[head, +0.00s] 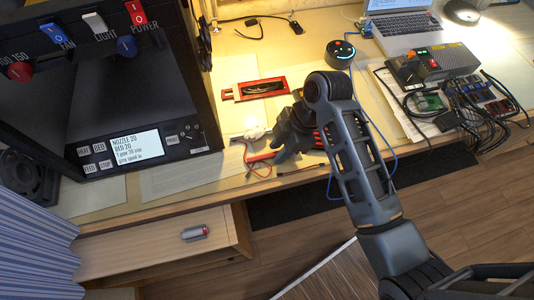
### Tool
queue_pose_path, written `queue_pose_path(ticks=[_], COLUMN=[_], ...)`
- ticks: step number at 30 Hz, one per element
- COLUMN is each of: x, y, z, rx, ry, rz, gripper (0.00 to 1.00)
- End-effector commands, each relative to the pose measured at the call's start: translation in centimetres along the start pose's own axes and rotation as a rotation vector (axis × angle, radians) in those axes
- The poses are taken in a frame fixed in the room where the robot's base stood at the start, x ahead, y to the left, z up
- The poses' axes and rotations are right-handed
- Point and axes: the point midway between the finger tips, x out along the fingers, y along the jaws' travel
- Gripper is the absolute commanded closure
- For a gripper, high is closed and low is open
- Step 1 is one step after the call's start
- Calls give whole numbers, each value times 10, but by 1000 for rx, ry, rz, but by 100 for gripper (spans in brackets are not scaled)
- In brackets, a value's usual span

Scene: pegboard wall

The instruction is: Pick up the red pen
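A thin red object that looks like the red pen (261,157) lies near the front edge of the desk, just right of the printer. My gripper (281,152) is low over the desk at the right end of the red pen, with the wrist coming in from the right. The dark fingers overlap the pen's right end in this view. Whether they touch it or are closed on it cannot be told.
A white item (254,132) with a thin cord lies just behind the pen. A red tray (261,89) is farther back. The large black printer (125,90) stands close on the left. A smart speaker (340,53), laptop (404,24) and wired electronics (447,62) are to the right.

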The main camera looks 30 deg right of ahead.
Motion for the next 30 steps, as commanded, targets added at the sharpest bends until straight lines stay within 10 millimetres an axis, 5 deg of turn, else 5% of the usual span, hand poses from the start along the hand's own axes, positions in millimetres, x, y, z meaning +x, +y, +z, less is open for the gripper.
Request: queue_pose_path(ticks=[10,30], x=[0,-9], y=[0,2], z=[0,-10], rx=[0,-1], ry=[0,0], rz=[0,1], gripper=[100,100])
